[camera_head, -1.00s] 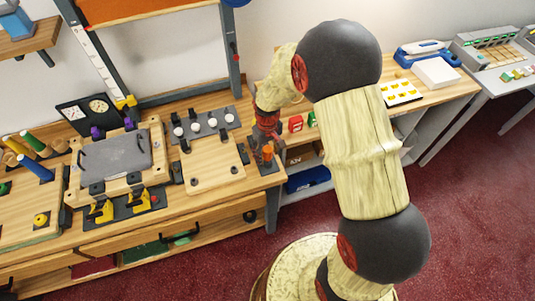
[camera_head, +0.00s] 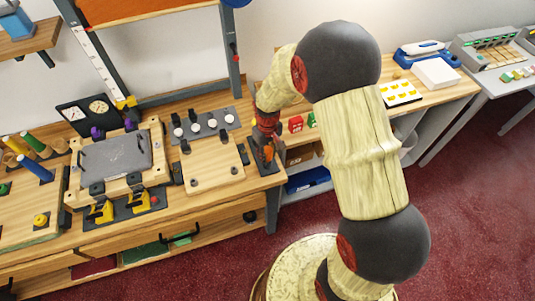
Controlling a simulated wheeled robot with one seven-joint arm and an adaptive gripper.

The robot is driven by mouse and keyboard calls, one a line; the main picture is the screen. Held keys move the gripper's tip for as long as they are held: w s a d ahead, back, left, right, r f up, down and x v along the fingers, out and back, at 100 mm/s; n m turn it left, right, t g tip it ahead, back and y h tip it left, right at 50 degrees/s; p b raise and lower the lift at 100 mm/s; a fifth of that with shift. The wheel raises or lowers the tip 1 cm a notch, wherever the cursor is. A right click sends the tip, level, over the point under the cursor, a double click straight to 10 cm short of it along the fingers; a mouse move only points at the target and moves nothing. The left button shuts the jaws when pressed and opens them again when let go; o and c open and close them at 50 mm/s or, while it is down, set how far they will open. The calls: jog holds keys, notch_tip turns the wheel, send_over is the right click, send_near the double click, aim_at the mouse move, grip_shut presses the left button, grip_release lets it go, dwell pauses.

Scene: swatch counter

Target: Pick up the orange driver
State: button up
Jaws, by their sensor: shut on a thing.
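The orange driver (camera_head: 268,153) shows as a small orange piece at the right end of the wooden workbench. My gripper (camera_head: 267,146) is at the bench's right edge, pointing down, with its jaws around the driver. The gripper is shut on the driver. The fingers are dark and small here, and they cover part of the driver. A dark holder or plate (camera_head: 272,168) lies under the gripper. I cannot tell whether the driver is clear of it.
A wooden board (camera_head: 213,165) with black clamps lies just left of the gripper. A grey strip with several white knobs (camera_head: 203,124) is behind it. Red and green blocks (camera_head: 296,124) stand to the right. My arm hides part of the right-hand counter.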

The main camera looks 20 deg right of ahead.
aim_at(268, 150)
jog(key=shift+r, duration=0.2)
jog(key=shift+r, duration=0.25)
jog(key=r, duration=0.3)
jog(key=shift+s, duration=0.2)
jog(key=s+r+p, duration=0.1)
jog(key=s+r, duration=0.8)
jog(key=s, duration=0.4)
jog(key=shift+s+p, duration=0.3)
jog(key=shift+p, duration=0.05)
